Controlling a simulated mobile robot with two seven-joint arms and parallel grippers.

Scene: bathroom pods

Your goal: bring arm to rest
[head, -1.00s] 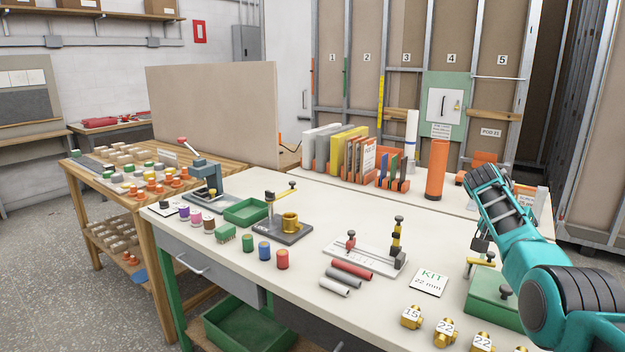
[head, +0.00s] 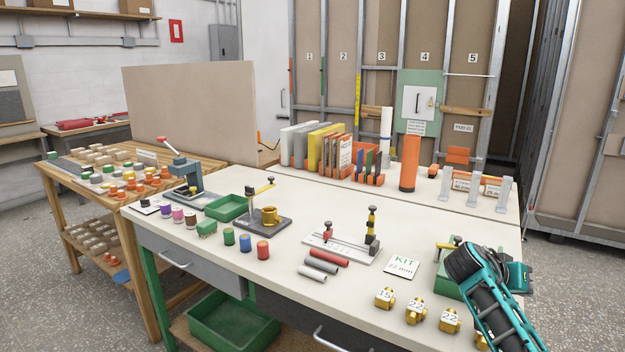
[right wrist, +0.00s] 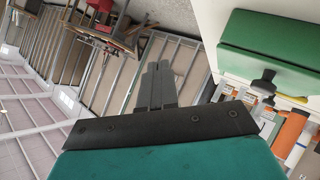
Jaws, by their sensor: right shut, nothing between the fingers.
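My right arm (head: 487,300) is bent at the lower right of the head view, beside the right front corner of the bench. It partly covers a green case (head: 447,286). My right gripper (right wrist: 158,82) shows in the right wrist view with its two dark fingers together and nothing between them. Its fingertips point into open space beside the bench, apart from the green box at the upper right of that view. I cannot make out the fingertips in the head view. My left arm and gripper are in no view.
The white bench (head: 300,290) carries brass fittings (head: 417,310), a KIT card (head: 402,264), a measuring jig (head: 343,243) and an orange cylinder (head: 409,163). Pipe pieces (head: 322,265) lie near its front edge. The floor (head: 585,290) right of the bench is clear.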

